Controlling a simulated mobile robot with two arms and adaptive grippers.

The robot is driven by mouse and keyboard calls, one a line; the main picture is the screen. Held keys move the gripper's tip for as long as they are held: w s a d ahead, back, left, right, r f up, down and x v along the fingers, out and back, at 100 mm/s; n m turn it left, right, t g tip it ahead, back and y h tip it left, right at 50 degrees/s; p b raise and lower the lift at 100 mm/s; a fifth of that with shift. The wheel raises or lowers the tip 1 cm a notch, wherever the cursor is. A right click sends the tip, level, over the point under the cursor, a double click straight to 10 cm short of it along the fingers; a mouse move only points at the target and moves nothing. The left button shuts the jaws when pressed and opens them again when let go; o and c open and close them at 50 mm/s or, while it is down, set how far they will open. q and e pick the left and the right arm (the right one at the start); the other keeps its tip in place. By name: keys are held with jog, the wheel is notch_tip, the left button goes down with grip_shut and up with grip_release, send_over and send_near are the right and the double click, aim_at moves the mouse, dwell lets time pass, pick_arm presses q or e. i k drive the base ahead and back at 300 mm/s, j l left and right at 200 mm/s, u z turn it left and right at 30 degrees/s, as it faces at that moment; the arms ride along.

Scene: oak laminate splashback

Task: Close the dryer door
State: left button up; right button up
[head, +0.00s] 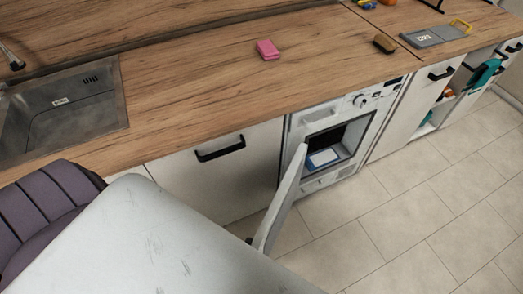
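The white dryer (376,108) is built in under the oak counter, right of the middle in the head view. Its door (281,205) stands wide open, hinged at the left side and swung out toward me, so I see it nearly edge-on. Its lower end is partly hidden by a pale surface in the foreground. Inside the square opening lies a blue and white object (323,158). Neither of my grippers is in view.
A pale, scratched surface (140,245) fills the lower left, beside a purple padded seat (45,215). The counter holds a sink (65,108), a pink block (267,49), a brown item (384,43) and a grey board (435,36). Tiled floor (410,215) is clear at right.

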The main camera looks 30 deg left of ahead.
aim_at(267, 234)
jog(key=k+j+z, duration=0.15)
jog(key=j, duration=0.25)
jog(key=j+z, duration=0.15)
jog(key=j, duration=0.2)
jog(key=k+j+z, duration=0.1)
jog(key=j, duration=0.25)
jog(key=k+j+z, duration=0.15)
jog(key=k+j, duration=0.1)
jog(key=j, duration=0.1)
